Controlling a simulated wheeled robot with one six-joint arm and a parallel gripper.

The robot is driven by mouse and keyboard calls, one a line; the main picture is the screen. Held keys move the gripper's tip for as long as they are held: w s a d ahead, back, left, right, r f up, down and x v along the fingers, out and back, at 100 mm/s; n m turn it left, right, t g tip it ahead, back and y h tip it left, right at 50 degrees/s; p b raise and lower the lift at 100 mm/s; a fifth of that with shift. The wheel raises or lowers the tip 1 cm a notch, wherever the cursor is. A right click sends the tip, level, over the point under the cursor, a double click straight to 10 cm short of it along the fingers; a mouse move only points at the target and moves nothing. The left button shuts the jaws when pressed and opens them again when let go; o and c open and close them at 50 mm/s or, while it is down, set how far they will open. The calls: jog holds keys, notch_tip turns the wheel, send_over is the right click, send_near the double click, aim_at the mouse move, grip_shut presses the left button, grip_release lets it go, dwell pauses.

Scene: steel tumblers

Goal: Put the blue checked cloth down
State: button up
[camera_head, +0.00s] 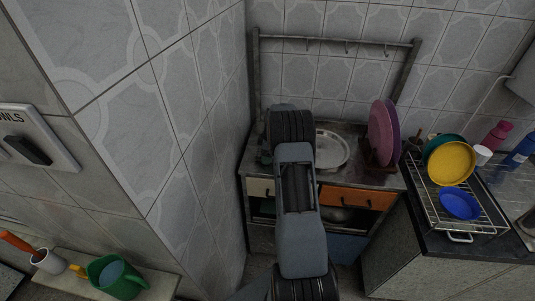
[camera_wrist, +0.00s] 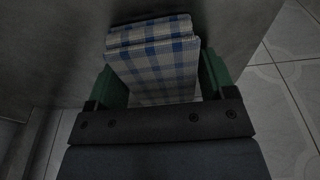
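The blue checked cloth (camera_wrist: 155,62) is white with blue checks and looks folded into a thick stack. In the wrist view it sits between the two green fingers of my gripper (camera_wrist: 160,78). In the head view my arm reaches toward the back counter, and neither the cloth nor the gripper can be made out clearly there.
A steel counter has a round metal tray (camera_head: 327,150) and pink plates (camera_head: 381,133) in a rack. To the right, a wire rack holds a yellow plate (camera_head: 451,163) and a blue bowl (camera_head: 459,204). A tiled wall corner (camera_head: 190,130) stands close on the left.

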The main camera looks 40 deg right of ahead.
jog(key=shift+o, duration=1.3)
notch_tip(320, 180, up, 11)
jog(key=s+d+b, duration=0.1)
jog(key=b, duration=0.1)
jog(key=s+a+r+m, duration=0.2)
jog(key=s+a+r, duration=0.1)
jog(key=a+r, duration=0.45)
jog(key=s+a+r+m+t+h, duration=0.1)
jog(key=s+a+r+m+t, duration=0.2)
jog(key=s+a, duration=1)
jog(key=s+a+f+m, duration=0.2)
jog(key=s+a+m, duration=0.2)
jog(key=s+a, duration=0.3)
jog(key=shift+s+a+f, duration=0.2)
jog(key=shift+s+f, duration=0.2)
jog(key=shift+s, duration=0.1)
